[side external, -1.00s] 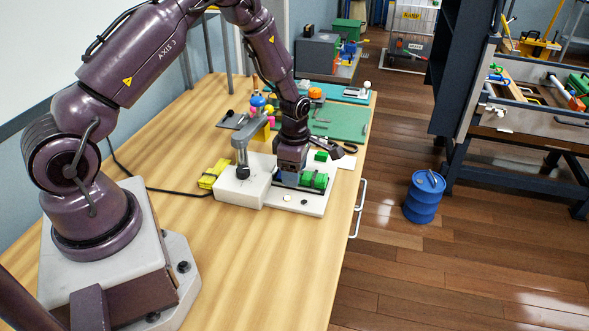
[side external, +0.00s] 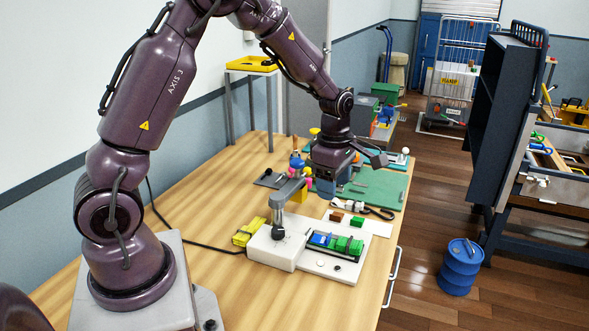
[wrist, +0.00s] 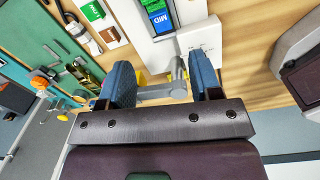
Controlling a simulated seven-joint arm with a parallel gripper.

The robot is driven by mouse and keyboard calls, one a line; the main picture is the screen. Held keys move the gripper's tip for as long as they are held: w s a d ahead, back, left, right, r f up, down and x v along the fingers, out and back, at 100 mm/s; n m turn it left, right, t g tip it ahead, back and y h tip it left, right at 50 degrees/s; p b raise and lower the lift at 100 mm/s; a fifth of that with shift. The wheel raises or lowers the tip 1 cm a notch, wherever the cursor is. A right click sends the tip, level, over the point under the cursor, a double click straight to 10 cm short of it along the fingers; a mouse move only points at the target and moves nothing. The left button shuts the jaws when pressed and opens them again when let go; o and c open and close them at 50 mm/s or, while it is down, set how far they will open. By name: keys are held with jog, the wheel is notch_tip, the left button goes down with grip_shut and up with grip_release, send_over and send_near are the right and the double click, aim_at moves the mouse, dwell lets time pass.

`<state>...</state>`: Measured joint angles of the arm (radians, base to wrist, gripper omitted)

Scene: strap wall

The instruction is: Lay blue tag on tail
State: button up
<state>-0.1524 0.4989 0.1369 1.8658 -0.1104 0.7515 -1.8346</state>
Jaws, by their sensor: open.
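The blue tag (side external: 321,239) lies in the dark-edged slot of the white fixture (side external: 318,265), at the left end of a row with green tags (side external: 347,245) to its right. In the wrist view the blue tag (wrist: 160,20) shows the letters MID. My gripper (side external: 325,186) is open and empty, raised above and behind the fixture, apart from the tags. In the wrist view its blue fingers are spread, with the gap (wrist: 163,78) over the fixture's grey arm. I cannot tell which part is the tail.
A white strip (side external: 375,229) behind the fixture carries a brown tag (side external: 337,217) and a loose green tag (side external: 357,222). A grey arm (side external: 283,195) stands on the fixture's left block. A yellow block (side external: 249,232) lies left. The wooden front area is clear.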

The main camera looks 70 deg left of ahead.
jog(key=s+d+r+m+t, duration=0.2)
jog(key=s+d+r+m, duration=0.3)
jog(key=s+r+m, duration=0.3)
jog(key=s+d+r+m+t, duration=0.3)
jog(key=s+r+m, duration=0.6)
jog(key=m, duration=0.8)
jog(key=shift+s+d+r, duration=0.2)
jog(key=shift+s+d, duration=0.95)
